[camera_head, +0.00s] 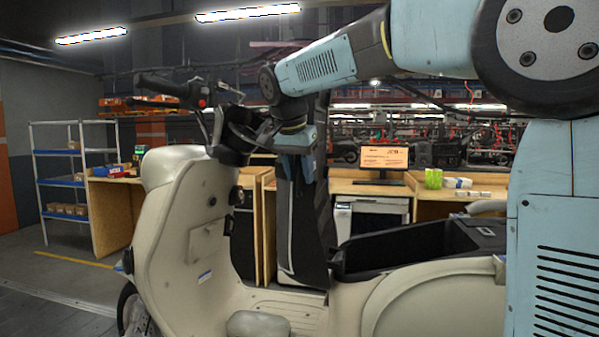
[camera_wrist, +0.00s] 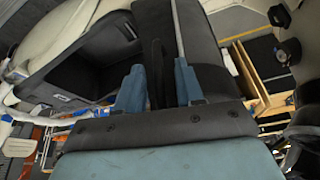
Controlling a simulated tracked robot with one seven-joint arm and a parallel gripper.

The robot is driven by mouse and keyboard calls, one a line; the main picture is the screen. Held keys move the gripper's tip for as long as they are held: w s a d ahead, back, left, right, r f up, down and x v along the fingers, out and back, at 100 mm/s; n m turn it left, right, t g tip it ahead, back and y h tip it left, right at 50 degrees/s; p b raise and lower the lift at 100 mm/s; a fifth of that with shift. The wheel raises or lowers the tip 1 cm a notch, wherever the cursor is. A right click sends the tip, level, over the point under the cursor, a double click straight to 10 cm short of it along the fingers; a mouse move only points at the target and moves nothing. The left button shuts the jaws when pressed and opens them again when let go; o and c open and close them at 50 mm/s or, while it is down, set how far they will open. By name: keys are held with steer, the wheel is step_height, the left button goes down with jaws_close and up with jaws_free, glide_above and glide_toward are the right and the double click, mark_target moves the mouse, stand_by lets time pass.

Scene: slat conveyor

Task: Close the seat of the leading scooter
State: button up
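The cream scooter (camera_head: 180,215) stands side-on in the head view, its handlebars to the left. Its dark seat (camera_head: 306,235) is raised nearly upright, and the black storage well (camera_head: 405,248) behind it is uncovered. In the wrist view the dark seat (camera_wrist: 205,50) with a light piping line fills the upper middle, and the open well (camera_wrist: 88,62) shows at left. My gripper (camera_head: 298,168) is at the upper part of the raised seat. Its two blue fingers (camera_wrist: 158,88) stand apart in the wrist view, with dark seat surface behind and between them. Whether they touch the seat is unclear.
A wooden workbench (camera_head: 345,187) with a monitor (camera_head: 384,158) and a green cup (camera_head: 433,178) stands behind the scooter. A shelf rack (camera_head: 60,180) with boxes is at far left. The handlebar (camera_head: 165,88) is close left of my forearm.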

steer(key=shift+c, duration=0.4)
jaws_close()
